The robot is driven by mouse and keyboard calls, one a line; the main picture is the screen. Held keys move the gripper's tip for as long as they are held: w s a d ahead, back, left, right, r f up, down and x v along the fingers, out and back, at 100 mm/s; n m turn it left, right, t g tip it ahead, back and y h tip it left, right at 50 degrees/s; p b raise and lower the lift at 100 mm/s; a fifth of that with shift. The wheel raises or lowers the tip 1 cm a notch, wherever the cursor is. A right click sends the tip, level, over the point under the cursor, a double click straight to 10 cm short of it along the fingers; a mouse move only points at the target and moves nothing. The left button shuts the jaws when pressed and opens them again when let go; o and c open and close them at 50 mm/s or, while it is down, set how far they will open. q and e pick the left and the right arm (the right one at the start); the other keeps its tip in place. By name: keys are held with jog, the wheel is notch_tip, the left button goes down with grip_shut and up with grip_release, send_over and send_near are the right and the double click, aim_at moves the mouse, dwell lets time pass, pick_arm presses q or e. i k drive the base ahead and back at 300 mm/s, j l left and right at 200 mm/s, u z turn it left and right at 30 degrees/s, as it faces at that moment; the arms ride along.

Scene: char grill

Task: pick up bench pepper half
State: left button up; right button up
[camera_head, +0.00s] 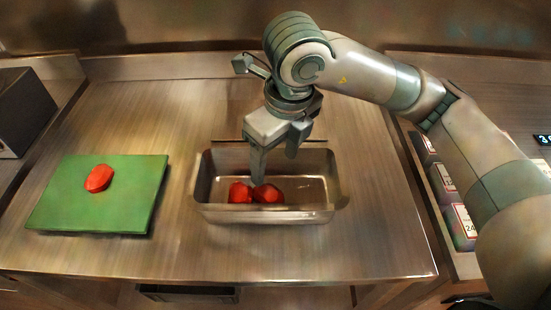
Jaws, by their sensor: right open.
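A red pepper half (98,178) lies on the green cutting board (135,213) at the left of the steel bench. Two more red pepper pieces (240,192) lie close together in the steel pan (320,205) at the middle of the bench. My right gripper (273,172) points down over the pan, its fingers apart and open. The left finger is close above the pepper pieces; whether it touches one I cannot tell. My left gripper is out of view.
Steel bench (200,255) is clear between the board and the pan and in front of them. A dark box (25,110) stands at the far left. Labelled containers (443,185) stand to the right, partly behind my right arm. A raised steel wall closes the back.

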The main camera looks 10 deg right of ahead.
aim_at(101, 174)
jog(key=k, duration=1.45)
